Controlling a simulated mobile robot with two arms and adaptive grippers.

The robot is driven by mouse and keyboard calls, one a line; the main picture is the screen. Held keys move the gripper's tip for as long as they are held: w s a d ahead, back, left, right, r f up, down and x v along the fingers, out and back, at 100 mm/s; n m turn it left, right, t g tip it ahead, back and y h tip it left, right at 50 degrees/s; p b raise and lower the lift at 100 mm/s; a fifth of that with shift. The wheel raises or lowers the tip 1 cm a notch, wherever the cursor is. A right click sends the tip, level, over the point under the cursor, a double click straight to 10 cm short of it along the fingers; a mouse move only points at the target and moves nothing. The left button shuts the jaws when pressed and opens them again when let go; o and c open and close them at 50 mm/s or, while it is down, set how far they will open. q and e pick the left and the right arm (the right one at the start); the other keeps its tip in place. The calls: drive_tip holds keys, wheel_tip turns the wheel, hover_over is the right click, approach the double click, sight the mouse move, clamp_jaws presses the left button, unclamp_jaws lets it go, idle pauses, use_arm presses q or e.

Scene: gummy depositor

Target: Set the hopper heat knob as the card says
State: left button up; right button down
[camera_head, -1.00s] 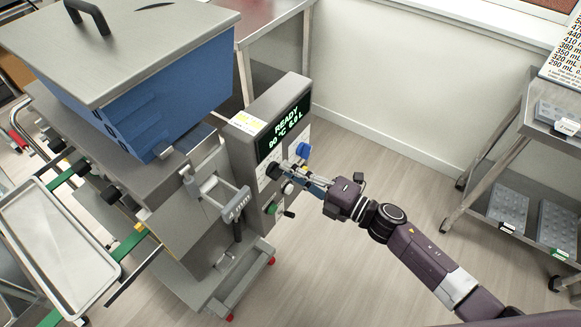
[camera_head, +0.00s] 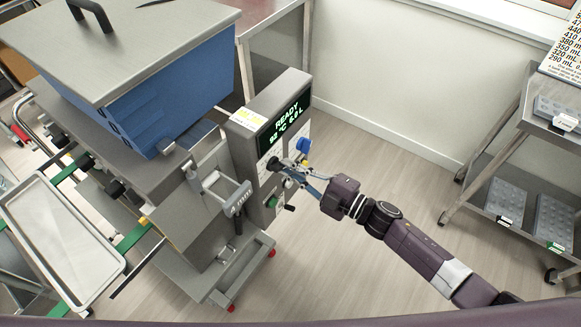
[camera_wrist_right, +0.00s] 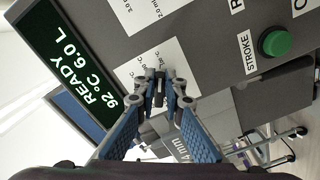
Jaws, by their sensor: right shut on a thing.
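The control box (camera_head: 245,150) stands beside the blue hopper (camera_head: 165,105). Its display (camera_head: 287,124) reads READY, 92 °C, 6.0 L, and this display (camera_wrist_right: 82,75) also shows sideways in the right wrist view. A dark knob (camera_head: 273,164) sits on a white scale label below the display. My right gripper (camera_head: 280,166) is shut on this knob, and the fingertips (camera_wrist_right: 162,88) hide most of it in the wrist view. A white and yellow card (camera_head: 248,119) lies on top of the box; its writing is too small to read. My left gripper is not in view.
A blue knob (camera_head: 303,146) is close to the right of my gripper. A green button (camera_head: 271,201) sits lower on the panel; it also shows in the wrist view (camera_wrist_right: 275,41). A metal tray (camera_head: 65,240) is at left. A shelf cart (camera_head: 500,160) stands at right, with clear floor between.

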idle(0.3)
drive_tip(key=c, duration=2)
unclamp_jaws()
drive_tip(key=v, duration=1.2)
drive_tip(key=shift+d, duration=0.1)
drive_tip(key=shift+w+f, duration=0.1)
